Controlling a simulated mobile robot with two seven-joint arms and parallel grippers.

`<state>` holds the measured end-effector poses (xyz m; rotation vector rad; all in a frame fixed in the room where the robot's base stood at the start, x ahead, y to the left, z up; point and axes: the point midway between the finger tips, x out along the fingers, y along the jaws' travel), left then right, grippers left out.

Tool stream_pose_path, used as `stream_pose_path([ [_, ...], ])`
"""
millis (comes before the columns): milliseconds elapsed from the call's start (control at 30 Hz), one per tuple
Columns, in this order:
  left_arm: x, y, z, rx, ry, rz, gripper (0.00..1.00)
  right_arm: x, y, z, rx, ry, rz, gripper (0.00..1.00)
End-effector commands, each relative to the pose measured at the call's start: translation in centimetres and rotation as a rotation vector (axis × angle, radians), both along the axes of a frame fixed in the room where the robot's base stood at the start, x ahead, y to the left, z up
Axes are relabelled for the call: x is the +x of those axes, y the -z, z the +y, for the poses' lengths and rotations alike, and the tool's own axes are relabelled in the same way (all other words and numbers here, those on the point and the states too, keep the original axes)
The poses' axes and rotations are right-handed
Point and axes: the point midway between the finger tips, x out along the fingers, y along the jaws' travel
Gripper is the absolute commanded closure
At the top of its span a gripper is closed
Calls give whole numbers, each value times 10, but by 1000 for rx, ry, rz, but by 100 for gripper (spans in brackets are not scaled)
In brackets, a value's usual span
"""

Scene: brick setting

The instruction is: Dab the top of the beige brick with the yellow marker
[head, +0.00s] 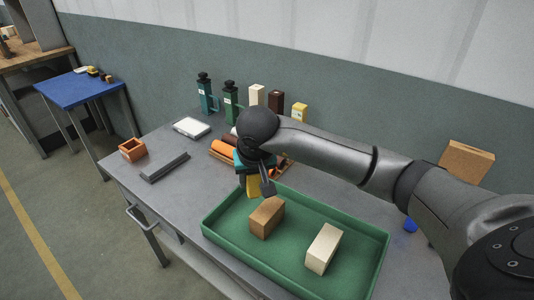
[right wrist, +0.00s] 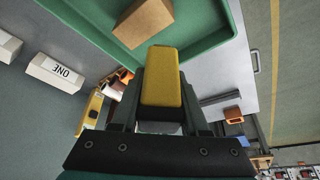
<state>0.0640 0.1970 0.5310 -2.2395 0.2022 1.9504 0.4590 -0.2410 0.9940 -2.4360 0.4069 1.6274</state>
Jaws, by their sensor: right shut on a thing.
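The beige brick (head: 323,248) stands in the right part of a green tray (head: 222,237) on the grey table. My right gripper (head: 256,184) is shut on the yellow marker (head: 252,188), a blocky yellow piece. In the right wrist view the yellow marker (right wrist: 162,78) sits between the fingers, its free end pointing away from them. The gripper is above the tray's far left part, beside the brown brick (head: 267,218) and well to the left of the beige brick. The beige brick is not seen in the right wrist view. My left gripper is not in view.
The brown brick also shows in the right wrist view (right wrist: 142,22). Behind the gripper are a wooden tray with orange things (head: 222,148) and several bottles (head: 230,100). A dark grey bar (head: 165,166) and an orange box (head: 132,150) lie on the left.

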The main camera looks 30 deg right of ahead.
Motion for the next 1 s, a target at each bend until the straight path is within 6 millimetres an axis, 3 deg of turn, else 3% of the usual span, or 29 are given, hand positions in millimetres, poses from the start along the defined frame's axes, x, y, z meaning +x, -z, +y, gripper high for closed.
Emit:
stream_pose_path([
  [33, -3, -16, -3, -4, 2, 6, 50, -1, -6, -10, -1, 24, 6, 91],
  [100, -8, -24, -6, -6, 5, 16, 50, -1, -5, -20, -1, 47, 4, 91],
  [333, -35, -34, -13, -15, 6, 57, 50, -1, 0, -38, 1, 85, 0, 91],
  [567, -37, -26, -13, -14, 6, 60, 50, -1, 12, -38, 0, 87, 0, 91],
  [1000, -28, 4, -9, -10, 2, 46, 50, -1, 56, -38, 2, 86, 0, 91],
])
